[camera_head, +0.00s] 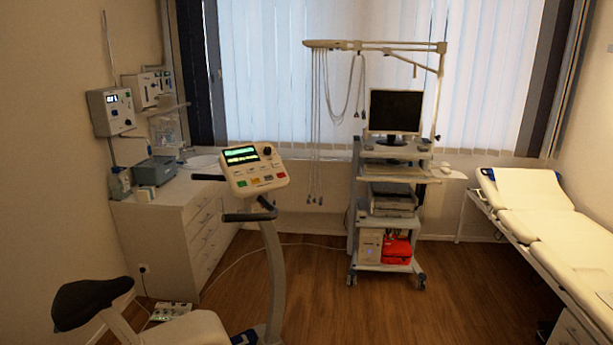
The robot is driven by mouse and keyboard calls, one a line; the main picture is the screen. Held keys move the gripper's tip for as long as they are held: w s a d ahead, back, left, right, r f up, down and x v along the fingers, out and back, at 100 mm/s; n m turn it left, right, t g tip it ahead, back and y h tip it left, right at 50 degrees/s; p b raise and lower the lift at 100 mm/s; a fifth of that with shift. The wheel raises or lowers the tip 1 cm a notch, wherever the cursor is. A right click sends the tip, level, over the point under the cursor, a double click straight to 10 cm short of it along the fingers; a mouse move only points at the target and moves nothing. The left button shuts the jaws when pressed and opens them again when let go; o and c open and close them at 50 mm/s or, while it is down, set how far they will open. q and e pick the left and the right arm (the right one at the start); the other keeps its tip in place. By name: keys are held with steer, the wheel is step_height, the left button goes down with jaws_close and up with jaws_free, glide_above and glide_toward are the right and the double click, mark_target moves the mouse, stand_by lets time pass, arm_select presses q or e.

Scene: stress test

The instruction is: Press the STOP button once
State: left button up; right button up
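An exercise bike stands left of centre, and its cream control console (255,169) faces me at the top of the post. The console has a lit green display (241,155), a dark round knob (267,152) and a row of small coloured buttons. A red button (281,175) is at the right end of the row and a green button (241,184) is at the left end. The labels are too small to read, so I cannot tell which button is STOP. Neither of my grippers is in view.
The bike's dark saddle (90,301) and handlebar (250,216) stand in front. A white drawer cabinet (168,228) is behind left, an equipment cart (385,215) behind right. An examination couch (555,235) lines the right wall. Wooden floor between bike and couch is clear.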

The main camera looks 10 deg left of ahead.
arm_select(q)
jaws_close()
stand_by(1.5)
